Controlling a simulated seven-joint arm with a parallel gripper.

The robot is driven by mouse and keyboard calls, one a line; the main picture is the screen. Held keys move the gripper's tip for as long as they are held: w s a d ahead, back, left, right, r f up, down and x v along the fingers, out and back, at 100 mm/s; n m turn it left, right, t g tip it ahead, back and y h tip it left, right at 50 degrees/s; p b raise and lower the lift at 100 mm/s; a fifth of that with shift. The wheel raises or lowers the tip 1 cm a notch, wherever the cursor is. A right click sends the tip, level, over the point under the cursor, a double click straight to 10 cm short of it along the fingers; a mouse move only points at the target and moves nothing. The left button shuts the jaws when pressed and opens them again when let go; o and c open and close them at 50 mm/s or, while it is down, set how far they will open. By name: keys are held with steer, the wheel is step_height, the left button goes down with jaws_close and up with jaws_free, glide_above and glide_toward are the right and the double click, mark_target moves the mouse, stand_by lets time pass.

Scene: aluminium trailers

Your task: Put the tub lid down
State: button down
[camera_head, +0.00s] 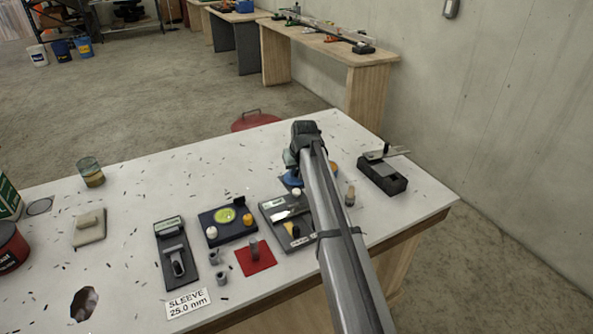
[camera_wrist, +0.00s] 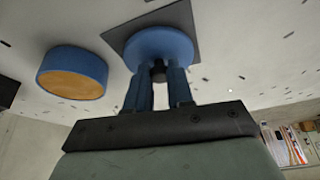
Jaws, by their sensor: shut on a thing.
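The tub lid (camera_wrist: 160,44) is a blue disc with a dark knob. My gripper (camera_wrist: 158,76) has its two blue fingers shut on that knob. Behind the lid in the wrist view is a dark square mat (camera_wrist: 121,38); I cannot tell whether the lid touches it or hangs just above. In the head view the lid (camera_head: 289,181) shows as a blue patch below my gripper (camera_head: 291,168), partly hidden by my arm. The round blue tub (camera_wrist: 72,72) with orange-tan contents is beside the lid, apart from it; its orange top (camera_head: 335,168) peeks out right of my arm.
A dark device (camera_head: 382,178) stands at the table's right. A grey board (camera_head: 275,210), a dark tray with a yellow-green disc (camera_head: 226,215) and a red mat (camera_head: 255,262) lie in front. The white table (camera_head: 215,165) is mostly open behind left, with scattered dark bits.

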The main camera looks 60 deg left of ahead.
steer(key=shift+f, duration=0.45)
steer(key=c, duration=1)
jaws_free()
steer(key=shift+r, duration=0.1)
steer(key=shift+r, duration=0.3)
steer(key=v, duration=1.2)
steer(key=shift+a+r, duration=0.1)
